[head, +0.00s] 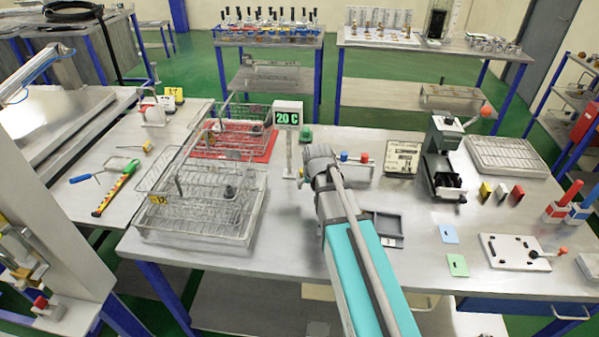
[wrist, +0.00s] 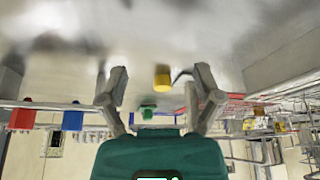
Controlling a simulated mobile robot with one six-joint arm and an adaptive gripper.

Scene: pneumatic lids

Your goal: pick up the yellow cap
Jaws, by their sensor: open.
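The yellow cap (wrist: 162,78) shows in the wrist view as a small yellow cylinder in the gap between the fingertips. My gripper (wrist: 157,88) is open, one finger on each side of the cap. Neither finger visibly touches it. In the head view my gripper's end (head: 318,162) is over the middle of the table, and I cannot make out the yellow cap there; my arm covers that area. A green cap (wrist: 147,112) lies beyond the yellow one in the wrist view, and also shows in the head view (head: 305,135).
Red (head: 344,156) and blue (head: 364,158) caps stand on a holder just right of my gripper. A "20 C" display (head: 288,117) stands close on the left. Wire baskets (head: 205,190) fill the left; a black press (head: 442,155) stands to the right.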

